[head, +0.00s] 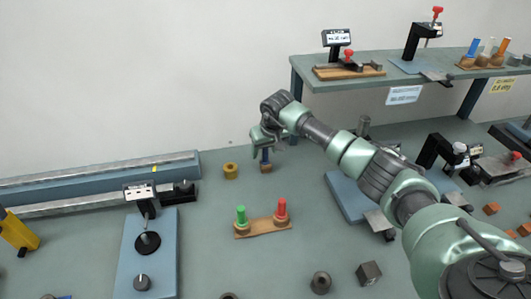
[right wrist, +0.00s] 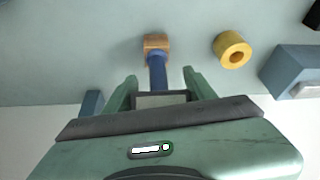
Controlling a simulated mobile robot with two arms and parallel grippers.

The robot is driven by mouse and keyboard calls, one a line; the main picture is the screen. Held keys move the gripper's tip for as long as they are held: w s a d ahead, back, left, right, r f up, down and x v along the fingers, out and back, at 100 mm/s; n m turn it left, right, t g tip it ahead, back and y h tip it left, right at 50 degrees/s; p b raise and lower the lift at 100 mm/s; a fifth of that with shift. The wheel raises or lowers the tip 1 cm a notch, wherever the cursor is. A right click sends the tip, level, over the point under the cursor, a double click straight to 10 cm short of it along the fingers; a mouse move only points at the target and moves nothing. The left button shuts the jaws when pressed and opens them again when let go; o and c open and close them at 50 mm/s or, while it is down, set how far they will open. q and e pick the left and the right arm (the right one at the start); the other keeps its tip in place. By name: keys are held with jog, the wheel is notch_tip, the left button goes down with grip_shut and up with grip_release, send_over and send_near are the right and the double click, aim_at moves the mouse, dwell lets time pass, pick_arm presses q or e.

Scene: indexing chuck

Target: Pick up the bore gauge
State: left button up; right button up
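A slim blue-handled tool (head: 265,155), which I take for the bore gauge, stands upright in a small wooden block (head: 266,168) near the back of the bench. It also shows in the right wrist view (right wrist: 157,72), with the wooden block (right wrist: 156,42) beyond it. My right gripper (head: 261,141) is at the tool's upper part. In the right wrist view the gripper's fingers (right wrist: 160,80) are apart, one on each side of the blue handle, with a visible gap on both sides. The tool's top is partly hidden by the gripper. My left gripper is not in view.
A yellow ring (head: 231,171) stands close to the left of the block. Green and red-handled gauges stand on a wooden base (head: 262,227) in front. A blue plate with a dial stand (head: 147,250) is at left. A raised shelf (head: 400,72) is at back right.

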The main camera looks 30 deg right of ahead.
jog(key=shift+w, duration=0.1)
grip_shut()
jog(key=shift+r, duration=0.1)
